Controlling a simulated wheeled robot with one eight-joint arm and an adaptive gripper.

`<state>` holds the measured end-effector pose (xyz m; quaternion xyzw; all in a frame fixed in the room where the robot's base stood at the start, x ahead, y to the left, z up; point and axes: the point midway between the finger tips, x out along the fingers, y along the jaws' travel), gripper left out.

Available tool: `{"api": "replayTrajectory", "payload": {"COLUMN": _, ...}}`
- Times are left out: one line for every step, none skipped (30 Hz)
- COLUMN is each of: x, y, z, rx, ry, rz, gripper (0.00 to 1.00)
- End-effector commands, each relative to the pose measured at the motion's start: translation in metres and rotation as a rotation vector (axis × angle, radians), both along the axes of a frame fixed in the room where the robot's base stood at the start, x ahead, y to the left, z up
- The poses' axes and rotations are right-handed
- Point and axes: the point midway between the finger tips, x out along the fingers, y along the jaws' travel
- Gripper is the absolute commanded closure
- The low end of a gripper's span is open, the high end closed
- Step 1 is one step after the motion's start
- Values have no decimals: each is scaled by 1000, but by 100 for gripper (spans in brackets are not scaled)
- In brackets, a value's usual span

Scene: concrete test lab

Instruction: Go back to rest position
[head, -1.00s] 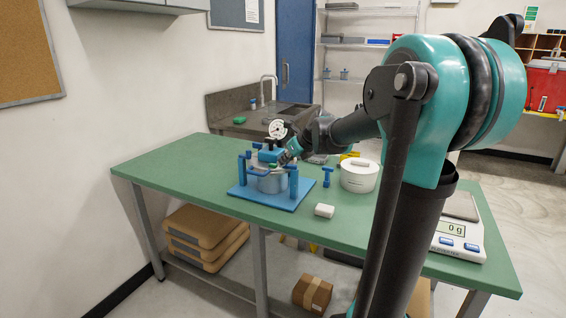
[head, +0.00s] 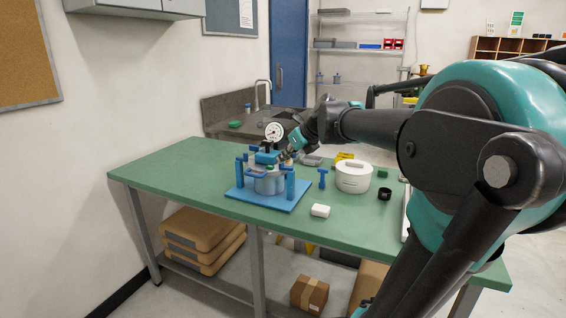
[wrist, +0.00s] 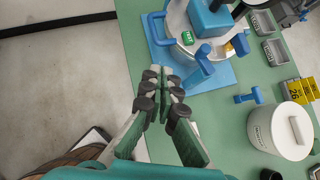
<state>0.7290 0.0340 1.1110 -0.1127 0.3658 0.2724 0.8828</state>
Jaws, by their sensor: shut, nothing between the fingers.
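My gripper (wrist: 163,75) is shut and empty in the wrist view. It points down over the front edge of the green table (wrist: 132,40), close to the blue fixture. In the head view my gripper (head: 291,151) shows small and partly hidden at the end of my arm, just right of the blue fixture (head: 290,182). The fixture stands on a blue base plate and holds a metal pot (head: 268,184) with a dial gauge (head: 274,131) above it. In the wrist view the pot (wrist: 178,22) is at the top, cut off by the frame edge.
A white round container (head: 353,178), a blue T-shaped piece (head: 322,177), a white block (head: 320,211) and a black ring (head: 385,194) stand on the table. Grey bins (wrist: 276,52) and yellow number signs (wrist: 297,92) lie farther right. The table's left end is clear.

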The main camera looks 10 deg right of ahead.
Motion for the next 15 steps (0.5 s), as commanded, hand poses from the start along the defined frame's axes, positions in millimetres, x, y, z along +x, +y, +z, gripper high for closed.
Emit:
{"api": "replayTrajectory", "payload": {"x": -3, "y": 0, "z": 3, "rx": 0, "ry": 0, "rz": 0, "gripper": 100}}
{"api": "replayTrajectory", "payload": {"x": -4, "y": 0, "z": 4, "rx": 0, "ry": 0, "rz": 0, "gripper": 100}}
{"api": "replayTrajectory", "payload": {"x": -5, "y": 0, "z": 5, "rx": 0, "ry": 0, "rz": 0, "gripper": 100}}
{"api": "replayTrajectory", "payload": {"x": -6, "y": 0, "z": 6, "rx": 0, "ry": 0, "rz": 0, "gripper": 100}}
{"api": "replayTrajectory", "payload": {"x": -6, "y": 0, "z": 6, "rx": 0, "ry": 0, "rz": 0, "gripper": 100}}
{"api": "replayTrajectory", "payload": {"x": -7, "y": 0, "z": 6, "rx": 0, "ry": 0, "rz": 0, "gripper": 100}}
{"api": "replayTrajectory", "payload": {"x": -7, "y": 0, "z": 7, "rx": 0, "ry": 0, "rz": 0, "gripper": 100}}
{"api": "replayTrajectory", "payload": {"x": -7, "y": 0, "z": 7, "rx": 0, "ry": 0, "rz": 0, "gripper": 100}}
{"api": "replayTrajectory", "payload": {"x": -7, "y": 0, "z": 7, "rx": 0, "ry": 0, "rz": 0, "gripper": 100}}
{"api": "replayTrajectory", "payload": {"x": -7, "y": 0, "z": 7, "rx": 0, "ry": 0, "rz": 0, "gripper": 100}}
{"api": "replayTrajectory", "payload": {"x": -7, "y": 0, "z": 7, "rx": 0, "ry": 0, "rz": 0, "gripper": 100}}
{"api": "replayTrajectory", "payload": {"x": -7, "y": 0, "z": 7, "rx": 0, "ry": 0, "rz": 0, "gripper": 100}}
{"api": "replayTrajectory", "payload": {"x": -7, "y": 0, "z": 7, "rx": 0, "ry": 0, "rz": 0, "gripper": 100}}
{"api": "replayTrajectory", "payload": {"x": -7, "y": 0, "z": 7, "rx": 0, "ry": 0, "rz": 0, "gripper": 100}}
{"api": "replayTrajectory", "payload": {"x": -7, "y": 0, "z": 6, "rx": -3, "ry": -1, "rz": 3, "gripper": 100}}
